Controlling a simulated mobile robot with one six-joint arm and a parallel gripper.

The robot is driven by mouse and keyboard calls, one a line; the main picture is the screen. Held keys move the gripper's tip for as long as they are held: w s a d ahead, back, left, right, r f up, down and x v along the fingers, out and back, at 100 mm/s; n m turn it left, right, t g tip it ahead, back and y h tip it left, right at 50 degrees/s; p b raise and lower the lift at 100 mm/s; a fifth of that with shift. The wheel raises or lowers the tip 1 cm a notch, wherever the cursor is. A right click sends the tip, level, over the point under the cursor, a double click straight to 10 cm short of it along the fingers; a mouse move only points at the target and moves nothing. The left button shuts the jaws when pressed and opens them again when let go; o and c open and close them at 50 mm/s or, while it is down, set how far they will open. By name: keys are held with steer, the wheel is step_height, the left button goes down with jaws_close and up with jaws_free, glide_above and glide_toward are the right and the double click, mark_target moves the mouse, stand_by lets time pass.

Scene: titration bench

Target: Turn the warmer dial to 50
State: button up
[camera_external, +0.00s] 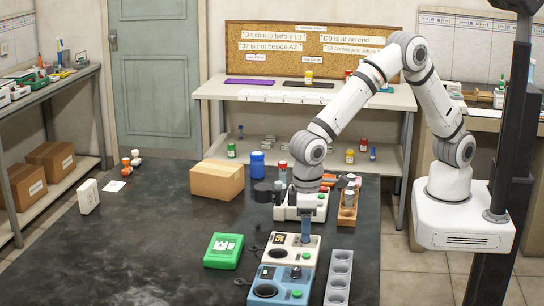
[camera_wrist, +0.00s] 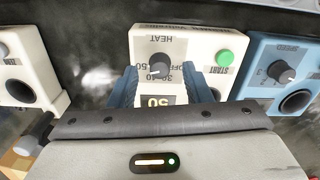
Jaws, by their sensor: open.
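The cream warmer (camera_wrist: 190,45) is in the middle of the wrist view, with a grey dial (camera_wrist: 160,64) marked HEAT and a green START button (camera_wrist: 224,58). The scale text around the dial includes 30, 40, 50 and OFF; the exact pointer setting is hard to read. A small panel (camera_wrist: 158,100) reads what looks like 50. My gripper (camera_wrist: 164,78) is open, its blue fingers apart on either side of the dial; contact cannot be told. In the external view my gripper (camera_external: 306,238) points down over the warmer (camera_external: 309,252), hiding part of its top.
A blue device (camera_external: 268,276) with a SPEED knob (camera_wrist: 281,72) stands close on one side, and another cream device (camera_external: 290,212) on the other. A grey rack (camera_external: 340,270), a green box (camera_external: 223,250) and a cardboard box (camera_external: 217,180) are nearby.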

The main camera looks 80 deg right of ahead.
steer(key=shift+f, duration=0.55)
steer(key=shift+c, duration=0.3)
